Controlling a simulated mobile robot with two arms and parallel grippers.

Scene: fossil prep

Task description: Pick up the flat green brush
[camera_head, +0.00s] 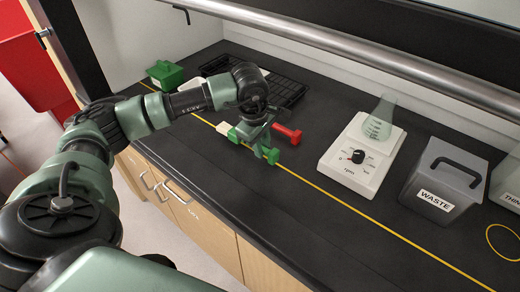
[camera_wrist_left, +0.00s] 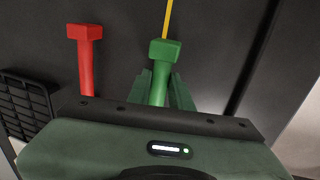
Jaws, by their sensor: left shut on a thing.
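The flat green brush (camera_wrist_left: 164,52) lies between the two fingers of my left gripper (camera_wrist_left: 160,92) in the left wrist view. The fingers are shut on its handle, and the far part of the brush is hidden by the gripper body. In the head view the green brush (camera_head: 271,155) shows at my left gripper (camera_head: 258,140), low over the black counter. I cannot tell whether the brush still touches the counter. My right gripper is not in view.
A red brush (camera_head: 288,134) lies just right of the gripper; it also shows in the left wrist view (camera_wrist_left: 85,60). A black rack (camera_head: 285,84) and green box (camera_head: 165,75) stand behind. A stirrer (camera_head: 350,165) with a flask (camera_head: 380,118) and a waste bin (camera_head: 442,180) stand right.

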